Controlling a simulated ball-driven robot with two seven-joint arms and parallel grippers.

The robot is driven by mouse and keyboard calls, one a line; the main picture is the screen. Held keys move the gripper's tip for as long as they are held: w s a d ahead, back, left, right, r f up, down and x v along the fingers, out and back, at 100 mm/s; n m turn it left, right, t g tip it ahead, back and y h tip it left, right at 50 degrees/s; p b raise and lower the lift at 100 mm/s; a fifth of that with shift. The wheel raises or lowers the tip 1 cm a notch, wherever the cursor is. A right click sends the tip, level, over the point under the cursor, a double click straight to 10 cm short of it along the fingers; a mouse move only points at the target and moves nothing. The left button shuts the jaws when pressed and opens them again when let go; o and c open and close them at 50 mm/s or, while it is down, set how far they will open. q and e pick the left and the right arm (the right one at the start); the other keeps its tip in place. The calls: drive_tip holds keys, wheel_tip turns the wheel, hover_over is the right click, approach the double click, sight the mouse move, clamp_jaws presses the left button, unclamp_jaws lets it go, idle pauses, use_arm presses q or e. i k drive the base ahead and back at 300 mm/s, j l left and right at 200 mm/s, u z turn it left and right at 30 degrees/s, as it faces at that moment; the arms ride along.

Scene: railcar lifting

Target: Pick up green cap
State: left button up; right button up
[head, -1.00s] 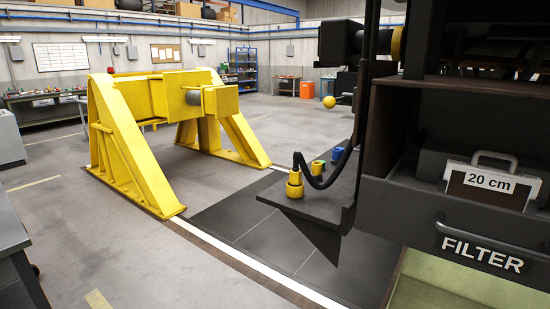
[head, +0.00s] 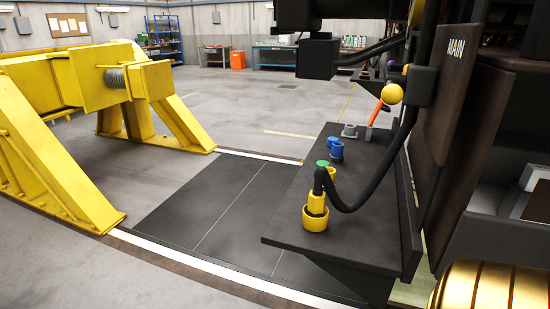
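A small green cap (head: 322,163) shows on the dark shelf (head: 290,225) at the side of the railcar. It sits just behind the yellow coupling (head: 315,214), and the black hose (head: 352,206) that bends down to that coupling hides part of the green area. I cannot tell whether the green cap is seated on a socket or lies loose.
Behind the green cap stand a blue cap (head: 335,149), a grey fitting (head: 349,130) and an orange piece (head: 376,111). A yellow ball (head: 392,94) hangs beside the hoses. A yellow buffer frame (head: 62,165) stands left. The floor between is clear.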

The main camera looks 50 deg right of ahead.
sight(321, 163)
drive_tip(key=i+z, duration=0.2)
drive_tip(key=i, duration=0.2)
drive_tip(key=i+j+z, duration=0.25)
drive_tip(key=i, duration=0.15)
drive_tip(key=i+z, duration=0.15)
drive_tip(key=z, duration=0.25)
drive_tip(key=i+z, duration=0.15)
drive_tip(key=z, duration=0.2)
drive_tip(key=i+z, duration=0.15)
drive_tip(key=z, duration=0.25)
drive_tip(key=i+j+z, duration=0.15)
drive_tip(key=z, duration=0.2)
